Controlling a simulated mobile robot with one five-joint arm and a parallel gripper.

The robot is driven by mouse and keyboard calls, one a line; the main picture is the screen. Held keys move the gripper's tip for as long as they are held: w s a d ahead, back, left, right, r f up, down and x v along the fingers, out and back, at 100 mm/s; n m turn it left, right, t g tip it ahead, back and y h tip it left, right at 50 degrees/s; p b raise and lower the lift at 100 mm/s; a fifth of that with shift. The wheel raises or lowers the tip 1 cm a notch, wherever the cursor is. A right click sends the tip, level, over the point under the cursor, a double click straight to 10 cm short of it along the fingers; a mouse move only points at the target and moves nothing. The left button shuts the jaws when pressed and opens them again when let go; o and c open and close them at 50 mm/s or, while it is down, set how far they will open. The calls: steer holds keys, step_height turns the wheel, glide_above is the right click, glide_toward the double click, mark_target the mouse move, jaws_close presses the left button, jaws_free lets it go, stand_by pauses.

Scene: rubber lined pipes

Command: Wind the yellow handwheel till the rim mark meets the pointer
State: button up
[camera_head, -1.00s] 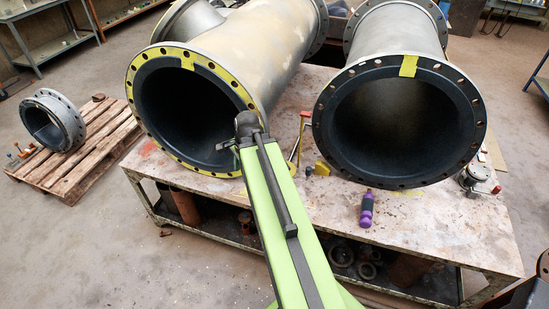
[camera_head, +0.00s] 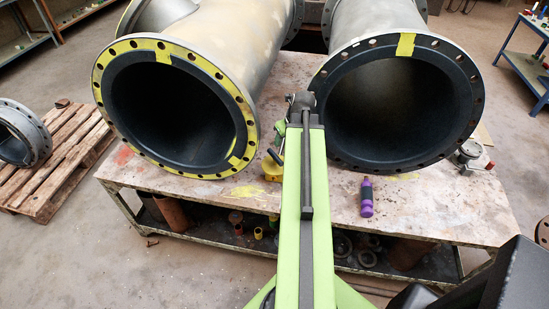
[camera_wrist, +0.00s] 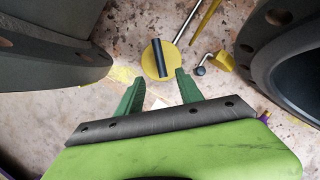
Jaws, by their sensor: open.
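A yellow disc (camera_wrist: 154,60) lies below and ahead of my gripper in the wrist view, with a dark cylindrical bar across its face. It may be the yellow handwheel, but I cannot tell for sure. In the head view a yellow round piece (camera_head: 272,166) shows on the table just left of my arm, partly hidden by it. My gripper (camera_wrist: 158,91) is open, its two green fingers apart with nothing between them. The disc is beyond the fingertips, not touching them. I cannot make out a rim mark or a pointer.
Two large flanged pipes, left (camera_head: 98,85) and right (camera_head: 470,100), flank my arm on the worktable (camera_head: 440,215). A yellow rod (camera_wrist: 206,20) and a small yellow piece (camera_wrist: 222,61) lie near the disc.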

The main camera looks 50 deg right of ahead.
mark_target(275, 155)
steer(key=b+x, duration=1.2)
steer(key=x, duration=0.2)
steer(key=shift+w+f, duration=0.15)
steer(key=shift+f, duration=0.1)
steer(key=shift+a, duration=0.1)
steer(key=shift+r, duration=0.1)
jaws_close()
